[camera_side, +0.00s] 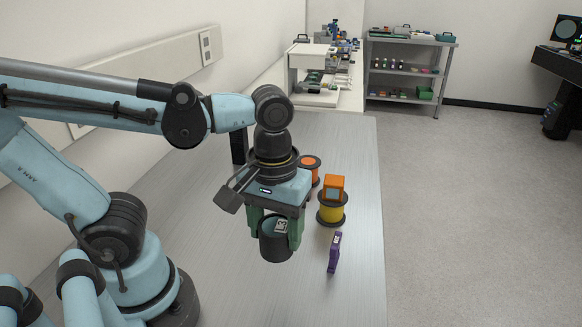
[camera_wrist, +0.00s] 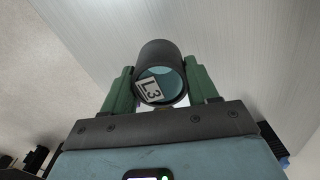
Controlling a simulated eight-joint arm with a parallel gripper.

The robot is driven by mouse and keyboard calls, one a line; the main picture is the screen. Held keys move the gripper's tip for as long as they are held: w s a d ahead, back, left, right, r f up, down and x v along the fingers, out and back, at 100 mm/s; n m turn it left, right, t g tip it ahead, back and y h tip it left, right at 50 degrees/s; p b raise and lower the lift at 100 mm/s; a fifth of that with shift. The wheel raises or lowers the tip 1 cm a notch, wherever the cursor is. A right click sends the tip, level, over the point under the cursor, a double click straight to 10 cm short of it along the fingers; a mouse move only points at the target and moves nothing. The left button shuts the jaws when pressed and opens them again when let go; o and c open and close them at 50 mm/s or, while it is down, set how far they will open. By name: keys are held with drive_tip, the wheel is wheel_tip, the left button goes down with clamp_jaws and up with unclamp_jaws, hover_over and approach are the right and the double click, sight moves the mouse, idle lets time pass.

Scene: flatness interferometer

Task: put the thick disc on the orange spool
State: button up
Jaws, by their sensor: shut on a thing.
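My gripper (camera_side: 276,232) has its green fingers shut on the thick disc (camera_side: 275,249), a dark, short cylinder with a blue-teal end face and a white label. The wrist view shows the thick disc (camera_wrist: 158,62) between the fingers, with its label reading "L3". The gripper holds it above the table; the gap below is hard to judge. The orange spool (camera_side: 311,162), with dark flanges, stands on the table behind and right of the gripper. The gripper partly hides its left side, and its top looks empty.
A purple slab (camera_side: 334,253) stands upright nearer the front. The table (camera_side: 230,290) is bare at the front, and its right edge runs beyond the slab.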

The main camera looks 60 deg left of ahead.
drive_tip(key=w+a+r, duration=0.2)
drive_tip(key=w+r, duration=0.1)
drive_tip(key=w, duration=0.3)
drive_tip(key=w+a+r, duration=0.2)
drive_tip(key=w+r, duration=0.1)
drive_tip(key=w, duration=0.3)
hover_over(308, 161)
wheel_tip(308, 161, down, 6)
drive_tip(key=shift+f, duration=2.1)
drive_tip(key=shift+f, duration=0.15)
drive_tip(key=o, duration=1.3)
